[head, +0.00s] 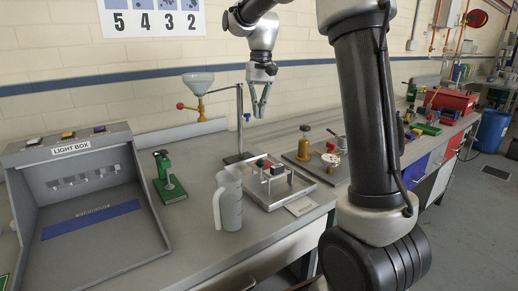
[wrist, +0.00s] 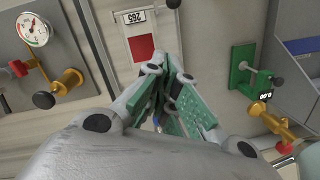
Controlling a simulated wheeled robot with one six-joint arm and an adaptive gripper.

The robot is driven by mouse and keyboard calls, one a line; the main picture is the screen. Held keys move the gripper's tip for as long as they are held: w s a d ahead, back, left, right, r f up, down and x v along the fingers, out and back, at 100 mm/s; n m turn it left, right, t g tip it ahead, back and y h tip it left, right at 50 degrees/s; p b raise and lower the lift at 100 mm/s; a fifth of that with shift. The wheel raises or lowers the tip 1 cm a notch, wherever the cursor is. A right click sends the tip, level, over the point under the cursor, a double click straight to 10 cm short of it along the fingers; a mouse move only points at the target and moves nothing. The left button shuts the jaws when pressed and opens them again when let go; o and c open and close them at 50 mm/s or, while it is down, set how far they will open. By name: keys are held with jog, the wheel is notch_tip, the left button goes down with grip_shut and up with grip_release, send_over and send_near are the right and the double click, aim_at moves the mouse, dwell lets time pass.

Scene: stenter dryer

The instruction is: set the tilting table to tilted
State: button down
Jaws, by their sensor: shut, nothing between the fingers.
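The likely tilting table is the small framed stand (head: 279,187) on the bench, in a shallow grey tray (head: 262,204). It carries a red piece and dark pieces. Whether it is level or tilted I cannot tell. In the wrist view a pale plate with a red square (wrist: 141,47) and a "265" label lies beyond my fingers; it seems to be part of this stand. My gripper (head: 260,108) is shut and empty, pointing down, well above the bench behind the stand and touching nothing. In the wrist view its green-padded fingers (wrist: 172,100) hide what lies below them.
A funnel (head: 198,82) on a brass valve and an upright rod stand behind the tray. A grey jug (head: 229,203) stands close to its left. A green gauge stand (head: 170,178) and the light box (head: 90,205) are further left. A brass device (head: 304,144) is right.

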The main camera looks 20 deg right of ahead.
jog(key=shift+f, duration=0.1)
jog(key=f, duration=0.6)
jog(key=s+a+f, duration=0.1)
jog(key=f, duration=0.3)
jog(key=shift+s+a+f, duration=0.1)
jog(key=shift+s+a, duration=0.15)
jog(key=shift+s, duration=0.7)
jog(key=shift+s+a+f, duration=0.1)
jog(key=shift+s+a, duration=0.15)
jog(key=shift+s, duration=0.7)
jog(key=shift+s+r, duration=0.1)
jog(key=shift+r, duration=0.05)
jog(key=shift+s+t, duration=0.15)
jog(key=shift+t, duration=0.25)
